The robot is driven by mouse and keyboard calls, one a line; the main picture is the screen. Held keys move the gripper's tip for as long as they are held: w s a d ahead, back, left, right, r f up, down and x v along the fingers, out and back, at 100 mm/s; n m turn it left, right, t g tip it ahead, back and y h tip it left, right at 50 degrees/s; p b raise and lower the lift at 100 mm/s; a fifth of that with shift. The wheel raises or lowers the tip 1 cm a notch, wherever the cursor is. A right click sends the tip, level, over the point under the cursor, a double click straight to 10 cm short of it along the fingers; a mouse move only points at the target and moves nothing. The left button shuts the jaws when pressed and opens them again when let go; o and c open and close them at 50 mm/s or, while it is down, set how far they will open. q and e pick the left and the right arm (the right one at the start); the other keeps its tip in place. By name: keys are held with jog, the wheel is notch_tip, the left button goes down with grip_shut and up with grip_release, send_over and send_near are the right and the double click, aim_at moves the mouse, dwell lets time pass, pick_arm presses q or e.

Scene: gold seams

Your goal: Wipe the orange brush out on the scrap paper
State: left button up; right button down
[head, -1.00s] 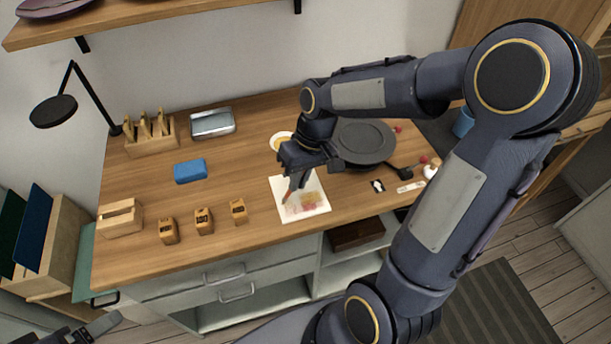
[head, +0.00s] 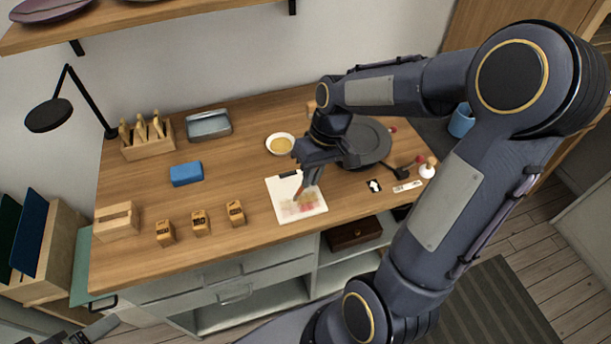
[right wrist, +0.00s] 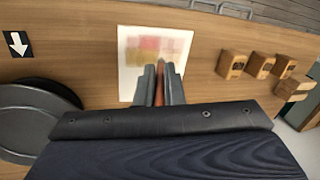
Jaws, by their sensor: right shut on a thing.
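The scrap paper (head: 284,188) lies on the wooden worktop near its front edge, with smeared pink, yellow and reddish patches on it. It also shows in the right wrist view (right wrist: 129,79). My right gripper (head: 307,182) is over the paper, pointing down, shut on the orange brush (head: 299,192). In the right wrist view the brush (right wrist: 159,85) is a narrow orange-brown strip between the fingers (right wrist: 160,84). Its tip is over or on the paper; I cannot tell whether it touches. My left gripper (head: 88,334) shows only partly at the bottom left edge.
A bowl of yellowish stuff (head: 280,144) stands behind the paper. A dark round turntable (head: 372,140) is behind my right gripper. Wooden blocks (head: 200,222), a blue block (head: 186,173), a metal tray (head: 208,125) and a tool rack (head: 147,138) stand to the left.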

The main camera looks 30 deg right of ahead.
jog(key=shift+s+d, duration=0.65)
jog(key=shift+d, duration=2)
jog(key=shift+w+a, duration=2.3)
jog(key=shift+a, duration=2)
jog(key=s+d, duration=0.2)
jog(key=d, duration=0.7)
jog(key=shift+s+p, duration=0.15)
jog(key=shift+p, duration=0.25)
jog(key=w+a, duration=0.2)
jog(key=a, duration=0.7)
jog(key=shift+d, duration=0.2)
